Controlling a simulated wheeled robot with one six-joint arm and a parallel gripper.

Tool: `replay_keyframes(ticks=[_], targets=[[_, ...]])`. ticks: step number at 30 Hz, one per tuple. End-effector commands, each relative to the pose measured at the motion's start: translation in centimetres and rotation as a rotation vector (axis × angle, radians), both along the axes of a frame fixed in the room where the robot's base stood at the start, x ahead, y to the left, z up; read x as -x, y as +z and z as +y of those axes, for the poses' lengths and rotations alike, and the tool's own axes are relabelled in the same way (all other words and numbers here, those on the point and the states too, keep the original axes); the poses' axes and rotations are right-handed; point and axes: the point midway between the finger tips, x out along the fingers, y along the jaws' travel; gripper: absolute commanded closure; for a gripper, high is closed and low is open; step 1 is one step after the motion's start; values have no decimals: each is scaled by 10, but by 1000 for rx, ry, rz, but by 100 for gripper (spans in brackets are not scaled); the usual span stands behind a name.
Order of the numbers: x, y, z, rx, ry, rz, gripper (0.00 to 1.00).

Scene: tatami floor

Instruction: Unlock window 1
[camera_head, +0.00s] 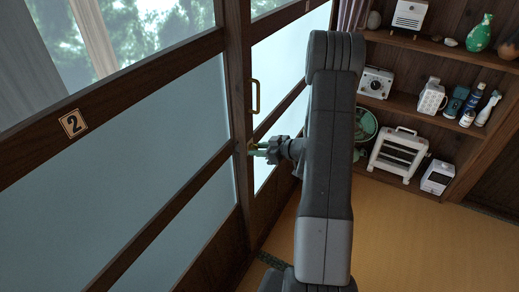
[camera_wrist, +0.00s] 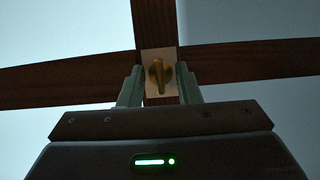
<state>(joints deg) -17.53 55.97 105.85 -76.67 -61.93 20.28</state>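In the wrist view, a brass lock knob (camera_wrist: 158,74) sits on a pale plate (camera_wrist: 148,56) where the wooden window bars cross. The knob stands roughly upright between the two fingers of my gripper (camera_wrist: 158,82). The fingers are apart, with gaps on both sides of the knob. In the head view, my gripper (camera_head: 262,150) reaches left to the wooden window post; a small brass part (camera_head: 250,146) shows at its tips, partly hidden. A plate reading 2 (camera_head: 73,123) marks the left window (camera_head: 150,150). No number 1 plate is visible.
A brass pull handle (camera_head: 256,96) is on the frame just above my gripper. A wooden shelf (camera_head: 400,103) with appliances, bottles and vases stands at the right. The tatami floor (camera_head: 400,235) at the lower right is clear.

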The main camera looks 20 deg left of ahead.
Motion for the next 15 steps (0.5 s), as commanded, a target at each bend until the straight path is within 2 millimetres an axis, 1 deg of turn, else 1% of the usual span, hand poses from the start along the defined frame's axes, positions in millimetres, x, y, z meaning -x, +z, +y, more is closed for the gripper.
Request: replay_keyframes(ticks=[6,9,11,15], targets=[[0,1,0,-1,0,-2,70],[0,2,-3,-1,0,-2,70],[0,4,-8,-1,-1,-3,70],[0,12,-28,-2,-5,-3,70]])
